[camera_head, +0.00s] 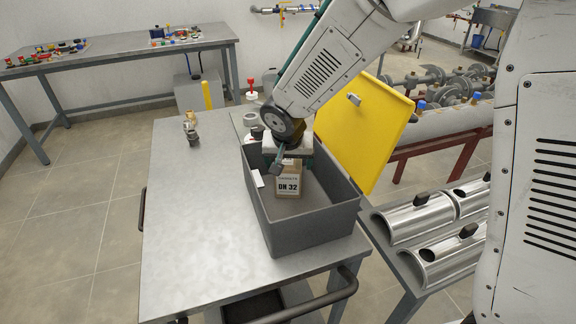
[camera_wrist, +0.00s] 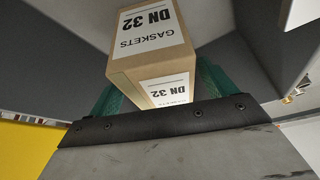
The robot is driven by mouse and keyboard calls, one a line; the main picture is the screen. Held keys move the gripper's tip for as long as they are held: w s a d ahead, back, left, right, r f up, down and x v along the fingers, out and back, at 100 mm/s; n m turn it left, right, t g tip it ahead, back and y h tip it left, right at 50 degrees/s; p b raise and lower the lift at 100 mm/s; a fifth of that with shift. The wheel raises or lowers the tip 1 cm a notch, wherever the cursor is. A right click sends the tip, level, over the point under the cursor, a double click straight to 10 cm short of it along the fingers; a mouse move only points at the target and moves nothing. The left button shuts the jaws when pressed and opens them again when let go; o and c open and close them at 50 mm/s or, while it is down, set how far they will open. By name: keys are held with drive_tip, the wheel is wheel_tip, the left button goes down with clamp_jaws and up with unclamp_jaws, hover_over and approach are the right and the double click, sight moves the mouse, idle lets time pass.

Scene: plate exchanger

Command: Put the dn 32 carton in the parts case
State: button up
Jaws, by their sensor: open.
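The DN 32 carton (camera_head: 289,186) is a small brown box with white labels reading "GASKETS DN 32". The case's yellow lid (camera_head: 370,130) is open. My gripper (camera_head: 287,163) is open, pointing down into the case at the carton's top. In the wrist view, the carton (camera_wrist: 150,45) shows between and beyond the green fingers (camera_wrist: 158,92). Whether the fingers touch it cannot be told.
The case stands on a grey metal workbench (camera_head: 195,235) with clear room to its left. A brass fitting (camera_head: 191,128) sits at the back left. Bottles and fittings stand behind the case. Metal half-shells (camera_head: 440,250) lie on a table at right.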

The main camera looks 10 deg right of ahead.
drive_tip(key=v, duration=0.9)
drive_tip(key=shift+r, duration=0.25)
drive_tip(key=shift+s+a+r, duration=0.1)
drive_tip(key=shift+s+r, duration=0.05)
drive_tip(key=shift+r, duration=0.1)
